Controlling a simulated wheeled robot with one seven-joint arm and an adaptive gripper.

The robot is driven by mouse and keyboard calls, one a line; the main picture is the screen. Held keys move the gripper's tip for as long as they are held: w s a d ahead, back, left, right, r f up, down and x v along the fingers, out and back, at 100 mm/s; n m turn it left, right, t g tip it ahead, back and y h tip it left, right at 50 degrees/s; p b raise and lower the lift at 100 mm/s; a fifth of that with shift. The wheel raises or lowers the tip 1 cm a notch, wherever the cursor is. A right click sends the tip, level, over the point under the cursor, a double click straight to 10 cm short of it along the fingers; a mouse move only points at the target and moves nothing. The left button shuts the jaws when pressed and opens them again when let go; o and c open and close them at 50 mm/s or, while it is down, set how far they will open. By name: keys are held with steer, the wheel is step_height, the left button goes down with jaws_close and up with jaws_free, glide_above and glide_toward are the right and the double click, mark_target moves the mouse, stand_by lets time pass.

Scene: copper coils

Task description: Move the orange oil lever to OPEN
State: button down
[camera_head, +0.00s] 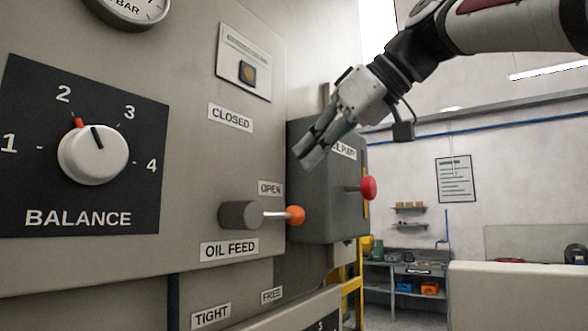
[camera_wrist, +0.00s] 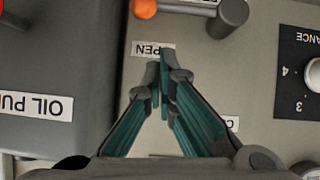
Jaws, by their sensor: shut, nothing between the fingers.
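The orange oil lever (camera_head: 295,215) is a short metal rod with an orange ball knob on a grey round hub (camera_head: 238,215). The rod lies about level and points right from the hub, just below the OPEN label (camera_head: 270,188). The CLOSED label (camera_head: 230,117) is above the hub. The wrist view, upside down, shows the orange knob (camera_wrist: 144,8) at its top edge, with the OPEN label (camera_wrist: 153,49) close by. My gripper (camera_head: 306,158) is shut and empty, above and apart from the lever. In the wrist view my fingertips (camera_wrist: 160,62) overlap the OPEN label.
A dark grey box (camera_head: 325,215) with a red knob (camera_head: 368,188) sticks out right of the lever. A balance dial (camera_head: 93,154) is on the panel at left. TIGHT and FREE labels are below the OIL FEED label (camera_head: 229,249). The space around the orange knob looks clear.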

steer(key=v, duration=0.6)
steer(key=shift+d, duration=0.35)
steer(key=shift+w, duration=0.15)
